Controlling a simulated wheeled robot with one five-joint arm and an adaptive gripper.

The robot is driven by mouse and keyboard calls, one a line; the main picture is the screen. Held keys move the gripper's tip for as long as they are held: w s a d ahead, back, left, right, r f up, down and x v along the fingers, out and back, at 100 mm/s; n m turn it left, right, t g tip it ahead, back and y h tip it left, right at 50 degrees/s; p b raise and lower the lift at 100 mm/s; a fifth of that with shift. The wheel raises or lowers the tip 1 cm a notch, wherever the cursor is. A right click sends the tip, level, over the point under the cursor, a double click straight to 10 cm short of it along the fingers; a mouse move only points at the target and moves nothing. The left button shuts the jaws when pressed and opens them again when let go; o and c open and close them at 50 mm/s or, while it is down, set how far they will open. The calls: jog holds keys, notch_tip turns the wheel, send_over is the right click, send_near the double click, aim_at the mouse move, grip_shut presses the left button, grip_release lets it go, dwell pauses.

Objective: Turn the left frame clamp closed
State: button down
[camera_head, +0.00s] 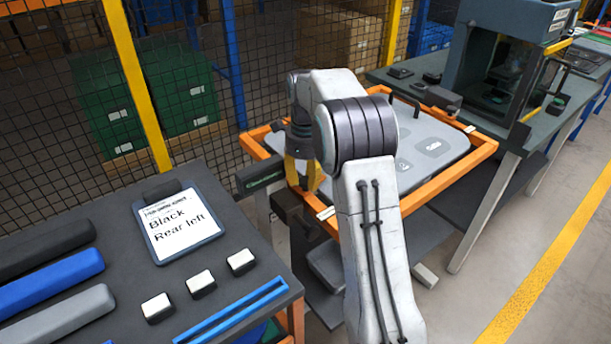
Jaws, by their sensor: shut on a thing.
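An orange frame (420,195) surrounds a grey panel (440,125) with rounded pockets on a stand in the middle. The left frame clamp (294,211) shows as a dark block at the frame's left side, partly hidden. My gripper (303,178) points down there, with yellow at its lower end, and is shut on the clamp. My arm covers part of the frame and panel. The clamp's exact angle cannot be told.
A bench with an enclosed machine (505,65) stands at right. A mesh fence (70,70) stands behind. Floor is clear at right.

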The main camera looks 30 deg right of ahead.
aim_at(306, 180)
jog(key=shift+s+f, duration=0.1)
jog(key=shift+f, duration=0.1)
jog(key=c, duration=0.8)
grip_release()
jog(key=shift+r, duration=0.1)
jog(key=shift+c, duration=0.2)
notch_tip(306, 180, up, 12)
jog(key=shift+c, duration=0.2)
